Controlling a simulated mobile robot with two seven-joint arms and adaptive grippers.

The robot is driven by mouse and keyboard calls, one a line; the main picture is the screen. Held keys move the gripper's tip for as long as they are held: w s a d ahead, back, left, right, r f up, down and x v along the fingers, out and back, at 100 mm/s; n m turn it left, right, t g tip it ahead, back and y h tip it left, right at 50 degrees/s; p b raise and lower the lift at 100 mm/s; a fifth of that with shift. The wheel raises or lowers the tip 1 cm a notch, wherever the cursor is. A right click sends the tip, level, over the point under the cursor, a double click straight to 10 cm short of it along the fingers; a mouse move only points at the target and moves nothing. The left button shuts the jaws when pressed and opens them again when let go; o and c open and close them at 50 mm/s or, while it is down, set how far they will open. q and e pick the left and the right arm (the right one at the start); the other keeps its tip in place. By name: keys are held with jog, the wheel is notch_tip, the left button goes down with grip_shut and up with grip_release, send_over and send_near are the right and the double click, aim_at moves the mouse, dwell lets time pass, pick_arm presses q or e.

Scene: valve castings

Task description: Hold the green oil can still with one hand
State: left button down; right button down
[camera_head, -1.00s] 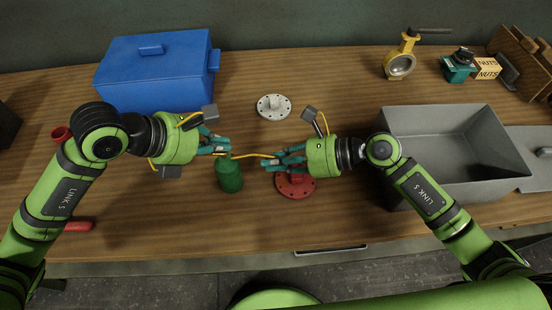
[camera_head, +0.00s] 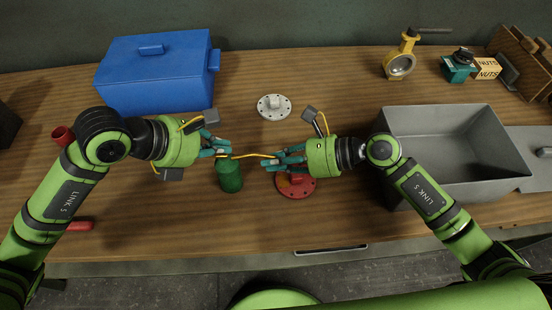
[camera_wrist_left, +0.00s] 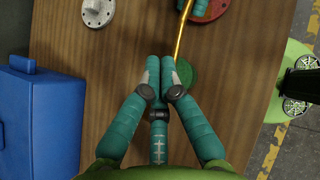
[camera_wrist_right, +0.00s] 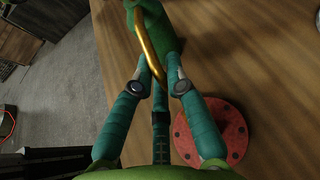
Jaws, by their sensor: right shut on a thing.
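The green oil can (camera_head: 229,176) stands upright on the wooden bench, with its thin yellow spout (camera_head: 251,156) reaching right. My right gripper (camera_head: 268,163) is shut on the spout, to the right of the can body. In the right wrist view the brass spout (camera_wrist_right: 146,50) runs between the fingertips, with the can body (camera_wrist_right: 156,28) beyond them. My left gripper (camera_head: 226,146) is at the can's top. In the left wrist view its fingertips (camera_wrist_left: 160,65) are close together, nothing visible between them; the can (camera_wrist_left: 186,74) is partly hidden under them.
A red flange (camera_head: 297,187) lies beneath my right gripper, and a grey flange (camera_head: 274,107) lies behind. A blue box (camera_head: 155,75) stands back left, a grey tray (camera_head: 438,125) right. A yellow valve (camera_head: 400,63) stands at the back. The front middle of the bench is clear.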

pick_arm(q)
jog(key=shift+r, duration=0.45)
jog(key=shift+w+r, duration=0.1)
jog(key=shift+r, duration=2.9)
pick_arm(e)
jog(key=c, duration=1.2)
grip_release()
